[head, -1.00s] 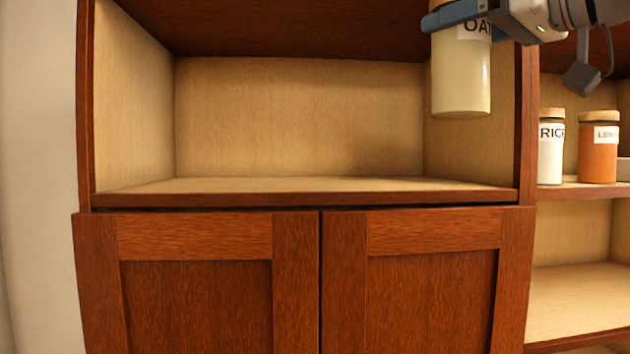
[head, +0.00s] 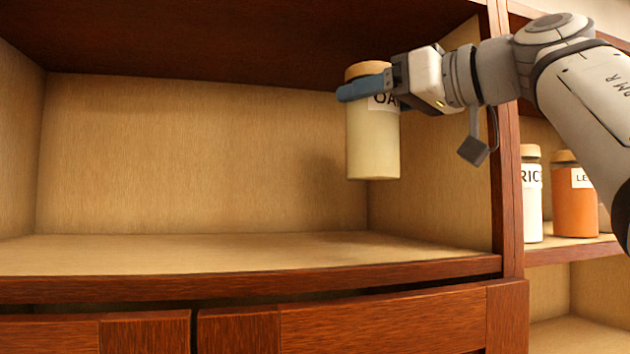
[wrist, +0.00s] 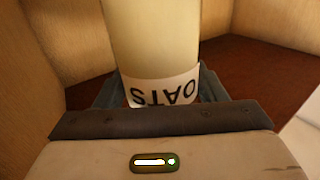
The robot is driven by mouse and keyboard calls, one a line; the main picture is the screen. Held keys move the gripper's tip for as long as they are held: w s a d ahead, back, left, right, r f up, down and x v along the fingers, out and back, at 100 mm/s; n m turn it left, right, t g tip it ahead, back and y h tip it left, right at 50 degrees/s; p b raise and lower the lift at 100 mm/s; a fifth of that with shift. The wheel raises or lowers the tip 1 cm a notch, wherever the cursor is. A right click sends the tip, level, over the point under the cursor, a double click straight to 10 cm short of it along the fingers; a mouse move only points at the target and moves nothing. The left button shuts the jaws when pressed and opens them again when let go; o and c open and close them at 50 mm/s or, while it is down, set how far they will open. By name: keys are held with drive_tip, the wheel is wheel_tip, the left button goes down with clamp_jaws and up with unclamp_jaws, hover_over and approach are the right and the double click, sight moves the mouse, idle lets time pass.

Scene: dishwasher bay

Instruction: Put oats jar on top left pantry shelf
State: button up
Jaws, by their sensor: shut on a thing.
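The oats jar (head: 373,145) is a cream-coloured jar with a tan lid and a white label, seen upright in the head view. My gripper (head: 365,86) is shut on it near the top, just under the lid. The jar hangs in the air in front of or inside the open left shelf (head: 240,255), its base above the shelf board. In the wrist view the jar (wrist: 150,40) shows between the fingers with its OATS label upside down. The far side of the jar is hidden.
The left shelf is empty, with free room across its board. A dark red-brown upright (head: 507,170) divides it from the right shelves. There stand a white rice jar (head: 531,205) and an orange jar (head: 574,205). Cabinet doors (head: 370,325) lie below.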

sight(399, 165)
drive_tip(key=shift+d+f, duration=0.15)
drive_tip(key=shift+f, duration=2.05)
drive_tip(key=shift+d+f, duration=0.1)
drive_tip(key=shift+f, duration=2.1)
drive_tip(key=shift+f, duration=0.1)
drive_tip(key=o, duration=1.2)
drive_tip(key=shift+f, duration=0.1)
